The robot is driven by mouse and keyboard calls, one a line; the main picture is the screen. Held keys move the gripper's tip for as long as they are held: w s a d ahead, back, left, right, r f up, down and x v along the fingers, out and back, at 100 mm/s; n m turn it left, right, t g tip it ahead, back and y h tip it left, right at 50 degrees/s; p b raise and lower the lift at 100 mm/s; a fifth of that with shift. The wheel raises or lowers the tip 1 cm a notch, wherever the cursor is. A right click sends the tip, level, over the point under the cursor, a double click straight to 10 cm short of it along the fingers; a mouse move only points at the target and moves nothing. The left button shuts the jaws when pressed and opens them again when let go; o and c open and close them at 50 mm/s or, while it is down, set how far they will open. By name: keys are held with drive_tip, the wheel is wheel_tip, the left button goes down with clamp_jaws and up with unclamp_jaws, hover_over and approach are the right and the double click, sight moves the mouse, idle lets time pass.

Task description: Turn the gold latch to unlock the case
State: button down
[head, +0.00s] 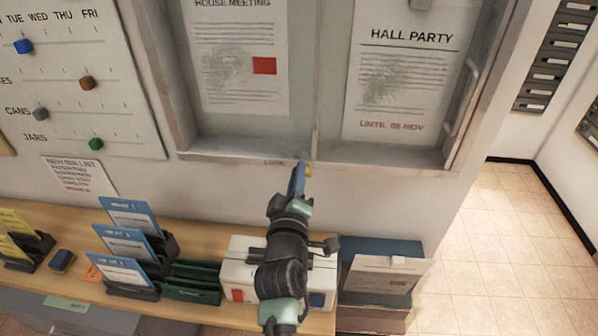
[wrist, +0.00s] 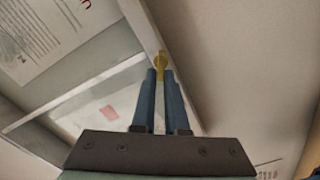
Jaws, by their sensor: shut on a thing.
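The case is a wall-mounted glass notice case (head: 316,80) with a pale frame and two posters inside. The gold latch (head: 308,170) sits on its lower frame near the middle, mostly hidden behind my gripper in the head view. In the wrist view the gold latch (wrist: 160,62) shows at the tips of the blue fingers. My gripper (head: 299,172) reaches up to the latch from below. In the wrist view my gripper (wrist: 159,75) is shut on the latch, with the fingers close together around its lower part. The latch's exact angle is hard to tell.
A wooden shelf (head: 190,240) runs below the case. A metal handle (head: 462,100) is on the case's right side.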

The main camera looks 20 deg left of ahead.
drive_tip(key=n, duration=0.2)
drive_tip(key=n+p, duration=0.1)
drive_tip(key=n, duration=0.3)
drive_tip(key=shift+a+f, duration=0.1)
drive_tip(key=shift+f, duration=0.25)
drive_tip(key=shift+n, duration=0.3)
drive_tip(key=c, duration=0.9)
unclamp_jaws()
drive_tip(key=shift+c, duration=0.2)
drive_tip(key=p+v, duration=0.4)
drive_tip(key=v, duration=0.9)
drive_tip(key=shift+r, duration=0.1)
